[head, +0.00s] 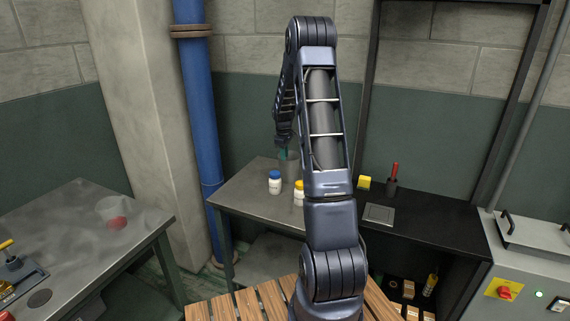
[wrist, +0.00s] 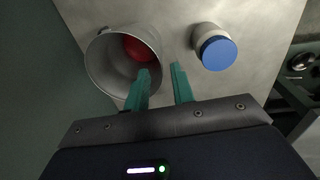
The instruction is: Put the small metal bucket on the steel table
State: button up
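A grey metal bucket (head: 293,168) stands on a grey metal-topped table (head: 240,195) in the middle, partly hidden by my arm. In the wrist view the bucket (wrist: 97,64) is seen from above, with something red inside. My gripper (wrist: 163,68) is open over its right rim. One green finger overlaps the bucket's opening and the other is outside, with a gap between them. I cannot tell whether either finger touches the wall. In the head view my gripper (head: 284,148) is at the bucket. Another grey metal-topped table (head: 75,235) stands at the left.
A blue-capped bottle (wrist: 218,52) stands close to the right finger; a yellow-capped bottle (head: 298,193) is nearby. A blue pipe (head: 200,110) and concrete pillar (head: 150,120) rise between the tables. A black bench (head: 430,222) adjoins.

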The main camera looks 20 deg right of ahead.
jog(key=s+a+r+m+t, duration=0.15)
jog(key=s+a+r, duration=0.35)
jog(key=s+r, duration=0.6)
jog(key=s+a+r+m+t, duration=0.1)
jog(key=s+a+r+m, duration=0.3)
jog(key=s+r, duration=0.7)
jog(key=s+a+m, duration=0.1)
jog(key=s+a, duration=0.2)
jog(key=s, duration=0.8)
jog(key=s+a+m+t, duration=0.1)
jog(key=s+a+m, duration=0.1)
jog(key=s, duration=1)
jog(key=shift+s+a+r+y, duration=0.25)
jog(key=shift+a+r+y, duration=0.15)
jog(key=shift+a+r, duration=0.1)
jog(key=shift+m, duration=0.25)
